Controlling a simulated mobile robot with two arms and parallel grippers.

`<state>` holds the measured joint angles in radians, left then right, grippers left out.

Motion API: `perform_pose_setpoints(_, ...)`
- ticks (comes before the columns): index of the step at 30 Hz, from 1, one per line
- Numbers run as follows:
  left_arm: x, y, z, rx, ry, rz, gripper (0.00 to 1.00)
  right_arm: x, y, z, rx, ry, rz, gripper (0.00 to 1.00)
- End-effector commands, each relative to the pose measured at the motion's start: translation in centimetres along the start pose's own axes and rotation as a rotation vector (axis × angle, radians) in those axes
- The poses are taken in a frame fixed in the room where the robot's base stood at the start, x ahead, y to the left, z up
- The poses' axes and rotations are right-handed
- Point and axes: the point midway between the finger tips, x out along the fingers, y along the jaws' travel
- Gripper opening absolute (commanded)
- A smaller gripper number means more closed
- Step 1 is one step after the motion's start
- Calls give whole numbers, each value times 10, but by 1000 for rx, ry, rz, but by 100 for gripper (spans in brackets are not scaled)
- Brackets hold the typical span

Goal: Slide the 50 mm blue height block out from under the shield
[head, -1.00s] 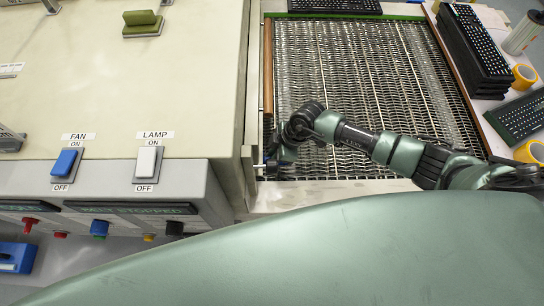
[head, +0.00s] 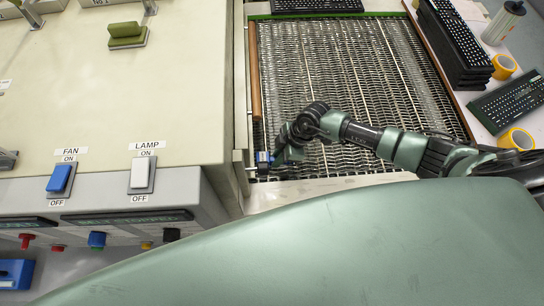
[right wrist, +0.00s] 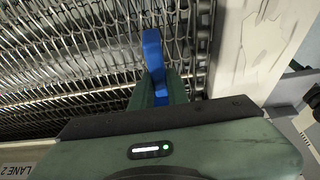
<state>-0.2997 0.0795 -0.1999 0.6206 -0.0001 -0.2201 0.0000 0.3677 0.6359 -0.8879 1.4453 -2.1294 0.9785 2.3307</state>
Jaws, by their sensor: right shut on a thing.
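In the right wrist view the blue block (right wrist: 153,48) stands out between my fingers, above the mesh. My right gripper (head: 272,158) is shut on it; in the wrist view the gripper (right wrist: 160,88) hides the block's lower part. I cannot clearly make out the shield or whether the block touches it. No size mark on the block can be read. My left gripper is not in view.
The mesh belt (head: 350,70) is mostly bare. A brown bar (head: 254,70) runs along its left edge. Stacked keyboards (head: 455,50), yellow tape rolls (head: 503,67) and another keyboard (head: 508,104) lie on the right. FAN (head: 60,178) and LAMP (head: 141,175) switches are on the left housing.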

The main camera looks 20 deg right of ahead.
Motion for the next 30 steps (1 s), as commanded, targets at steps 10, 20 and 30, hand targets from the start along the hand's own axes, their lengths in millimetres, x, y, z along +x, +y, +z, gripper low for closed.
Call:
perform_pose_setpoints(10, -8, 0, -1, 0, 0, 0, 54, -9, -1, 20, 0, -2, -2, 0)
perform_pose_setpoints(20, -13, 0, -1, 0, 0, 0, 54, -16, -1, 38, 1, -2, -2, 0)
perform_pose_setpoints(30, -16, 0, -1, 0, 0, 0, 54, -21, -1, 51, -1, -1, -2, 0)
